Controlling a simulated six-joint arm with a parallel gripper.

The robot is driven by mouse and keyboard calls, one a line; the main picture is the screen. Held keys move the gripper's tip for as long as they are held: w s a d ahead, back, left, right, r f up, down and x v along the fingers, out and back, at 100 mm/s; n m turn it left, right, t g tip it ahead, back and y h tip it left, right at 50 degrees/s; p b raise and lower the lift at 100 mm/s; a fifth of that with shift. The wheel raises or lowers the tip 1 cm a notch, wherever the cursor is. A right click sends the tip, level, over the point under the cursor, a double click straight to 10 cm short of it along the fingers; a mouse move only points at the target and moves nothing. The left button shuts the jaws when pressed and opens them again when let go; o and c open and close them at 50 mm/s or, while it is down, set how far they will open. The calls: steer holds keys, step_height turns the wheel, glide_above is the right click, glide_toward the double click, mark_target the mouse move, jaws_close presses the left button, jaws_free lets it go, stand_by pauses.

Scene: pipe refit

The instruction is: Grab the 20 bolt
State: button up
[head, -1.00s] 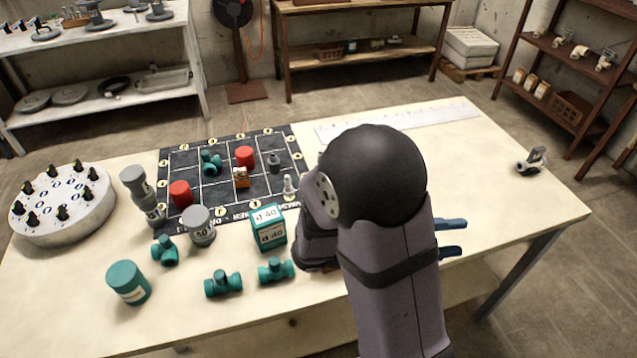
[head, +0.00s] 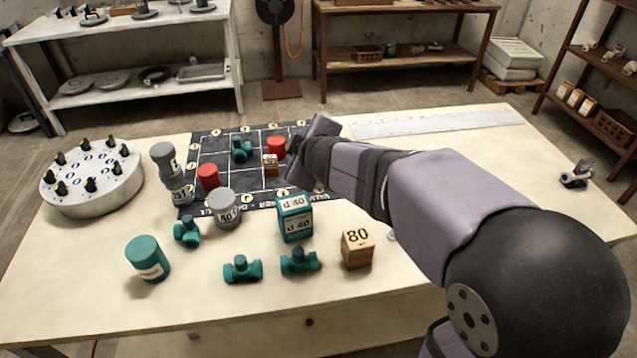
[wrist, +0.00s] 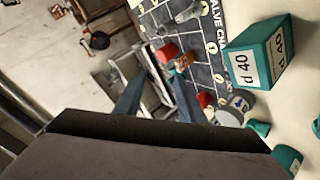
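A round white holder (head: 92,180) stands at the left end of the table in the head view. Several upright black-and-yellow bolt-like pegs (head: 90,185) stick out of its top, with marks beside them too small to read, so I cannot tell which one is the 20 bolt. My gripper shows in the wrist view (wrist: 158,95) as two blue-grey fingers held apart, with nothing seen between them. In the head view my wrist is over the right part of the dark board, and the fingers are hidden. The holder is not clearly visible in the wrist view.
The dark grid board (head: 238,180) carries red cylinders (head: 208,177), a teal valve (head: 241,148) and a small orange block (head: 271,164). Grey cylinders (head: 225,206), teal fittings (head: 243,269), a teal 40 box (head: 295,219) and a wooden 80 box (head: 357,248) stand in front.

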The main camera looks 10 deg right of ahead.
steer(key=w+d+f+m+y, duration=0.1)
steer(key=w+d+f+m, duration=0.1)
steer(key=w+f+m, duration=0.25)
steer(key=m+t+p, duration=0.1)
steer(key=m+p, duration=0.2)
steer(key=m, duration=0.2)
glide_above(320, 185)
steer(key=shift+y, duration=0.3)
steer(key=shift+f, duration=4.25)
steer(key=shift+f, duration=0.1)
steer(key=shift+w+f, duration=0.1)
steer(key=shift+f, duration=0.5)
steer(key=shift+p+x, duration=0.3)
steer(key=shift+x, duration=2.1)
steer(key=shift+w+r, duration=0.1)
steer(key=shift+r, duration=0.05)
steer(key=shift+t, duration=0.3)
jaws_close()
